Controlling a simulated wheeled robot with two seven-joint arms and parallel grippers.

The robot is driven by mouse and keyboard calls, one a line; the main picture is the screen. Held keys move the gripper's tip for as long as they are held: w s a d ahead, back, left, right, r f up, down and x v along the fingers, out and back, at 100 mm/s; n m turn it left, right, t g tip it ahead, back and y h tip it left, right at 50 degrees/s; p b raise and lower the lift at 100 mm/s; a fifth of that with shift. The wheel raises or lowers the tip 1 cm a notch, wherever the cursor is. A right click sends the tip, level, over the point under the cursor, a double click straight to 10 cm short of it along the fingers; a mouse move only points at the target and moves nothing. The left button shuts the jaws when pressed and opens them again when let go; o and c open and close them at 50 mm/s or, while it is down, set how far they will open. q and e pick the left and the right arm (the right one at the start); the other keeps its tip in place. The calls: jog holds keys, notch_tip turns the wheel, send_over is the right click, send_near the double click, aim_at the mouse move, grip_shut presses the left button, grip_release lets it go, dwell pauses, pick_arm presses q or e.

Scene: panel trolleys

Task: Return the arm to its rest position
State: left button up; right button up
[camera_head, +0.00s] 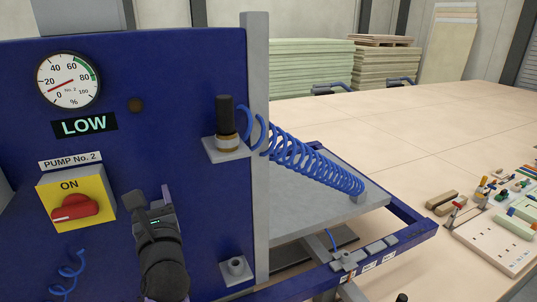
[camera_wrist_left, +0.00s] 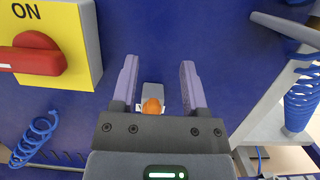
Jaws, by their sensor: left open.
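My left gripper (camera_head: 150,198) is in front of the lower part of the blue panel (camera_head: 175,85), to the right of the yellow pump switch (camera_head: 102,190). The left wrist view shows its two purple fingers (camera_wrist_left: 158,65) spread apart with nothing held between them. A small grey fitting with an orange round part (camera_wrist_left: 152,106) shows beyond the fingers, partly hidden by the gripper body. The red switch handle (camera_head: 75,208) lies level below the word ON, and it also shows in the left wrist view (camera_wrist_left: 35,58). My right gripper is not in view.
The gauge (camera_head: 68,80) needle points low, above a LOW display (camera_head: 84,125). A black-topped connector (camera_head: 225,115) stands on a bracket with a blue coiled hose (camera_head: 310,162). An empty socket (camera_head: 236,267) sits lower right.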

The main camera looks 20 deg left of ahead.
pick_arm(q)
jog(key=f+m, duration=0.1)
jog(key=f, duration=0.2)
jog(key=w+a+f+m+g+h, duration=0.1)
jog(key=f, duration=0.2)
jog(key=w+f+m+g+h+b, duration=0.1)
jog(key=f, duration=0.2)
jog(key=shift+w+a+f, duration=0.15)
jog(key=shift+a+f, duration=0.15)
jog(key=m, duration=0.6)
jog(key=shift+r, duration=0.1)
jog(key=m, duration=0.3)
jog(key=shift+a, duration=0.1)
jog(key=m, duration=0.5)
jog(key=s+d+m+p, duration=0.1)
jog(key=s+d, duration=0.1)
jog(key=shift+s+d, duration=0.1)
jog(key=shift+s, duration=0.25)
